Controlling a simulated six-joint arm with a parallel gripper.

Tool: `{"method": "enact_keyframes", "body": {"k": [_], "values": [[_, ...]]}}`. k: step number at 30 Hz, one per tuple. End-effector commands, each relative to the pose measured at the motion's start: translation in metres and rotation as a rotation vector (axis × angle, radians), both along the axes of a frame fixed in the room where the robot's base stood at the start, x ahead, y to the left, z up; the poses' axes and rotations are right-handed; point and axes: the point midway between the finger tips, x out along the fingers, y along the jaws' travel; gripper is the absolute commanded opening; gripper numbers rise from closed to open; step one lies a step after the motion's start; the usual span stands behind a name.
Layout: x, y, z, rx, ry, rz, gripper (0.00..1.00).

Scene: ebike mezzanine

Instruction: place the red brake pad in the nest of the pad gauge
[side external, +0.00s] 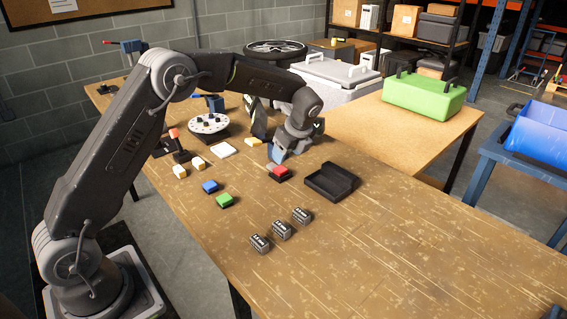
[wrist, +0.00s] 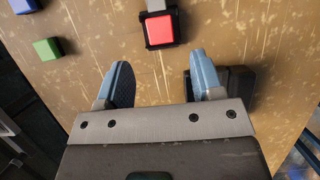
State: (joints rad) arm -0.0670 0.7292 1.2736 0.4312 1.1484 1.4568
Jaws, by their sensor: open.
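The surround looks like the pad gauge's nest; I cannot tell whether the pad is fully seated. My gripper (side external: 280,156) is open and empty above and beside the pad. In the wrist view its blue fingers (wrist: 162,72) are spread, apart from the pad.
An open black tray (side external: 320,190) lies right of the pad. A blue block (side external: 210,186) and a green block (side external: 224,201) lie to the left. Three grey labelled blocks (side external: 281,230) stand nearer the camera. A round holed disc (side external: 208,123) stands behind. The table's right front is clear.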

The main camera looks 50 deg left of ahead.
Motion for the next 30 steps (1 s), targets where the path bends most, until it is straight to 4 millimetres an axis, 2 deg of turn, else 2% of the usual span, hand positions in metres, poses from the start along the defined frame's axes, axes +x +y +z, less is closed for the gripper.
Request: {"method": "enact_keyframes", "body": {"k": [3,6,16,19,23,27,30], "values": [[0.001,-0.009,0.022,0.000,-0.005,-0.002,0.61],[0.001,-0.014,0.033,0.000,-0.003,-0.001,0.61],[-0.002,-0.020,0.049,-0.005,-0.010,0.011,0.61],[-0.013,-0.024,0.065,-0.022,-0.056,0.064,0.61],[-0.047,-0.036,0.102,-0.079,-0.171,0.218,0.61],[-0.099,-0.052,0.139,-0.172,-0.316,0.440,0.61],[-0.139,-0.062,0.157,-0.245,-0.408,0.602,0.61]]}}
